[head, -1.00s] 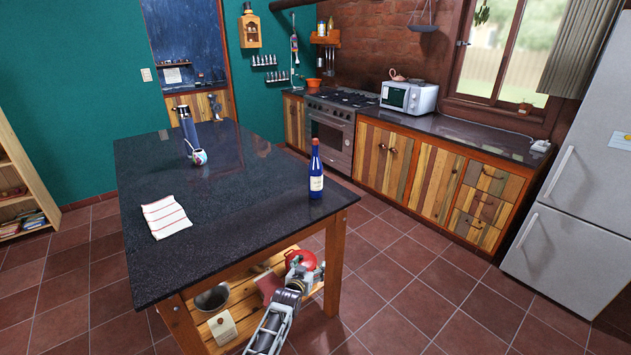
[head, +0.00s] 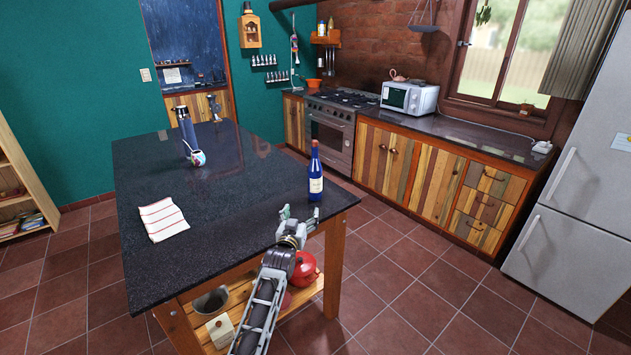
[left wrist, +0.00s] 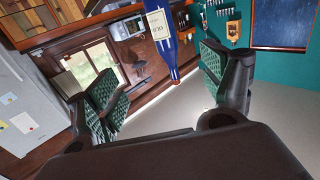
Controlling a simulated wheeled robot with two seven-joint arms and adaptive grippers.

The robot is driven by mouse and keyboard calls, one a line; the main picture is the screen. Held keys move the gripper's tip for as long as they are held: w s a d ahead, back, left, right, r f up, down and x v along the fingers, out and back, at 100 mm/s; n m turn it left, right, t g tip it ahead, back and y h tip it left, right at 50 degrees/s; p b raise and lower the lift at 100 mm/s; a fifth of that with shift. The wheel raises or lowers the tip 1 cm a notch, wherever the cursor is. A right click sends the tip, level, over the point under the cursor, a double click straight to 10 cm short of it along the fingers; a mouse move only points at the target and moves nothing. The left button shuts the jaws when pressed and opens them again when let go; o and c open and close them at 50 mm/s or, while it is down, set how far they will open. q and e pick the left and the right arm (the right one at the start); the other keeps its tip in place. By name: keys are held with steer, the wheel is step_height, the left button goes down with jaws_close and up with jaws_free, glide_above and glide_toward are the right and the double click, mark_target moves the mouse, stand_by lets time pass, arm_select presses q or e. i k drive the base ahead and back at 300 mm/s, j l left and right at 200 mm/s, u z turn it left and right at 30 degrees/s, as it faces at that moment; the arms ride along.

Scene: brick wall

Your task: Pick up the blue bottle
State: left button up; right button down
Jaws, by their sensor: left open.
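The blue bottle (head: 315,176) stands upright on the dark table (head: 225,240), near its front right corner. In the left wrist view the picture is turned over; the bottle (left wrist: 163,40) shows in the gap between the open green-padded fingers (left wrist: 162,85), apart from both. My right gripper is not in view.
A red pot (head: 305,268) sits on the shelf below. The tabletop around the blue bottle is clear.

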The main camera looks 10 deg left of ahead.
mark_target(314, 171)
steer(key=i+j, duration=0.1)
steer(key=i, duration=0.35)
steer(key=i+j, duration=0.1)
steer(key=i, duration=0.35)
